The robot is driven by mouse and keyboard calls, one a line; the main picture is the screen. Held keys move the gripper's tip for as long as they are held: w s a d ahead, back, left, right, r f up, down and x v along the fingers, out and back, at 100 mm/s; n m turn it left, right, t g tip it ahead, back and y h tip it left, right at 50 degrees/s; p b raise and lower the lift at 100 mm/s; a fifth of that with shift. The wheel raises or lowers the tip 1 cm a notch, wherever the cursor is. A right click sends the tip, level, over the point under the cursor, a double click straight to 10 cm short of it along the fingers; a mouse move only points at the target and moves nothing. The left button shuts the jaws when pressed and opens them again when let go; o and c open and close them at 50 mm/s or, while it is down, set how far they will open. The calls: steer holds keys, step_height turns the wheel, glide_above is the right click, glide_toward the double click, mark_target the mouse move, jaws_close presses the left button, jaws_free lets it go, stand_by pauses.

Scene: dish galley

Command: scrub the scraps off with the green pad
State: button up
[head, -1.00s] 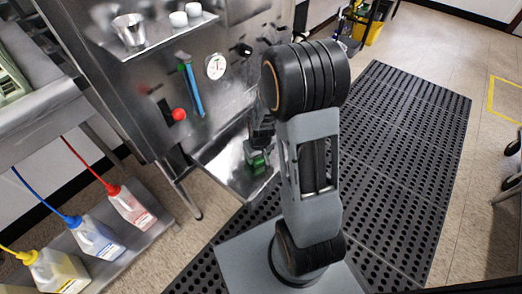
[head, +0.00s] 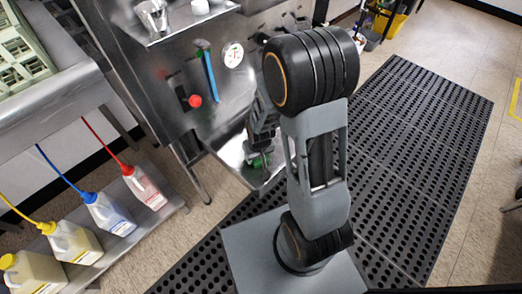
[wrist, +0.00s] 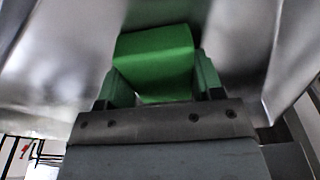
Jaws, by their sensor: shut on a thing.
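The green pad (wrist: 155,62) is between the two fingers of my gripper (wrist: 157,85) in the wrist view. The fingers are shut on it. In the head view the pad (head: 258,162) is a small green patch at the end of my arm, partly hidden by the arm, over a shiny metal surface (head: 228,150). Whether the pad touches the metal I cannot tell. No scraps can be made out in either view.
A steel machine with a red knob (head: 195,101), a blue-handled tool (head: 211,75) and a gauge (head: 233,55) stands behind. Several chemical jugs (head: 108,214) sit on a low shelf at left. A perforated black mat (head: 410,150) covers the floor at right.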

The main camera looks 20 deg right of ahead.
mark_target(279, 139)
steer(key=shift+s+a+f, duration=0.1)
steer(key=shift+a+f, duration=0.05)
steer(key=shift+c, duration=0.2)
steer(key=shift+w+d+b, duration=0.2)
steer(key=shift+w+d, duration=0.45)
steer(key=shift+d, duration=0.75)
steer(key=shift+w+d+b, duration=0.25)
steer(key=shift+w+d, duration=0.45)
steer(key=shift+d, duration=0.75)
steer(key=shift+w+d+b, duration=0.2)
steer(key=shift+w+d, duration=0.45)
steer(key=shift+d, duration=0.75)
steer(key=shift+w+d+b, duration=0.2)
steer(key=shift+w+d, duration=0.1)
steer(key=shift+d, duration=0.4)
steer(key=shift+w+d+b, duration=0.15)
steer(key=shift+w+d, duration=0.15)
steer(key=shift+d, duration=0.4)
steer(key=shift+r+p, duration=2.5)
steer(key=shift+r, duration=0.5)
steer(key=shift+r, duration=0.1)
steer(key=shift+r+p, duration=1.2)
steer(key=shift+r, duration=0.15)
